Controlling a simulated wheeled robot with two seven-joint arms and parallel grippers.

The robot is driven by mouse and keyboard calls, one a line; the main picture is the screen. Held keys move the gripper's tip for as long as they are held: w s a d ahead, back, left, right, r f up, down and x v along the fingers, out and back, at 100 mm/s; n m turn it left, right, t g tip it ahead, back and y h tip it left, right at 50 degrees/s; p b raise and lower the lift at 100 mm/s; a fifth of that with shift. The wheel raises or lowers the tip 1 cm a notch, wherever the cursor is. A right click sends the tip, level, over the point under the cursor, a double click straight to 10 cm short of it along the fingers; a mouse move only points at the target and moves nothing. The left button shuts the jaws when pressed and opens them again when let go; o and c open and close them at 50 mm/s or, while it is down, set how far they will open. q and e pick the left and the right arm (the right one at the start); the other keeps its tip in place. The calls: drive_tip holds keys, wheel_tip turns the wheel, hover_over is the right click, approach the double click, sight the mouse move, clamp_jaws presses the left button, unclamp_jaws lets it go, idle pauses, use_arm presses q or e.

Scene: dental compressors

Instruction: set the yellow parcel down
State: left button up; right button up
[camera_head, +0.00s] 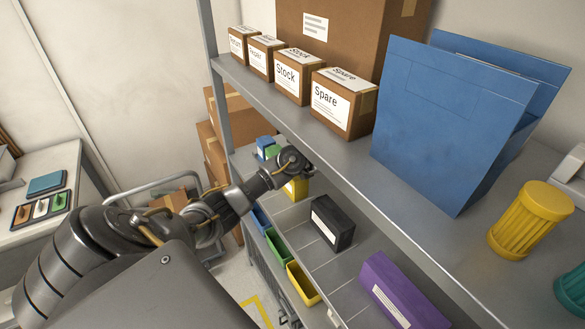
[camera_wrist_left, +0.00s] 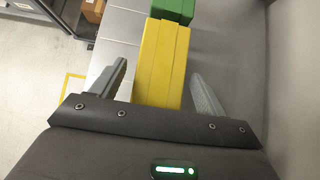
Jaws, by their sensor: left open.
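The yellow parcel (camera_head: 296,189) stands on the lower shelf, partly hidden by my left arm in the head view. In the left wrist view the yellow parcel (camera_wrist_left: 162,58) lies between the fingers of my left gripper (camera_wrist_left: 158,70). The fingers are open, with a gap visible on each side of the parcel. In the head view the left gripper (camera_head: 307,170) is over the parcel and under the upper shelf. My right gripper is in neither view.
A green parcel (camera_wrist_left: 173,9) is just beyond the yellow one. A black parcel (camera_head: 332,223) and a purple parcel (camera_head: 400,293) stand nearer on the lower shelf (camera_head: 293,222). The upper shelf (camera_head: 370,185) overhangs, bearing cartons and a blue bag (camera_head: 445,115). Coloured bins (camera_head: 303,283) line the front.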

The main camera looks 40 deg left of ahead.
use_arm(q)
drive_tip(key=v, duration=0.4)
drive_tip(key=shift+d+r+b, duration=0.2)
drive_tip(key=shift+d+b, duration=0.15)
drive_tip(key=shift+b, duration=0.05)
drive_tip(key=shift+s+d+r+p, duration=0.1)
drive_tip(key=shift+d+r+p, duration=0.2)
drive_tip(key=shift+r+p, duration=0.6)
drive_tip(key=shift+s+d+p, duration=0.25)
drive_tip(key=shift+d+p, duration=0.15)
drive_tip(key=shift+p, duration=0.5)
drive_tip(key=shift+w+d, duration=0.1)
